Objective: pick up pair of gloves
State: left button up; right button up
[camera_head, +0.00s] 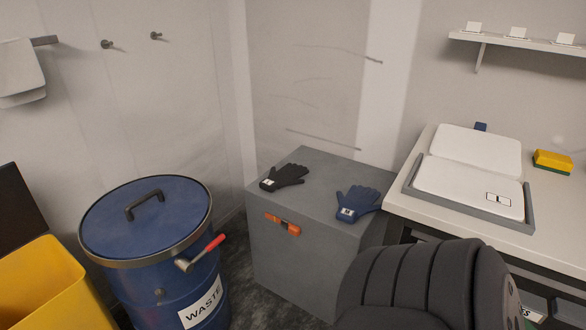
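A black glove (284,177) lies flat on top of a grey box (318,171), towards its left side. A blue glove (356,203) lies on the same box top, near its right front edge. The two gloves lie apart, each with a small white label at the cuff. Neither of my grippers shows in the head view.
A blue waste drum (190,280) with a lid handle stands left of the box. A yellow bin (40,285) is at lower left.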

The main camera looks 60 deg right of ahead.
aim_at(359, 200)
jog(key=z, duration=2.25)
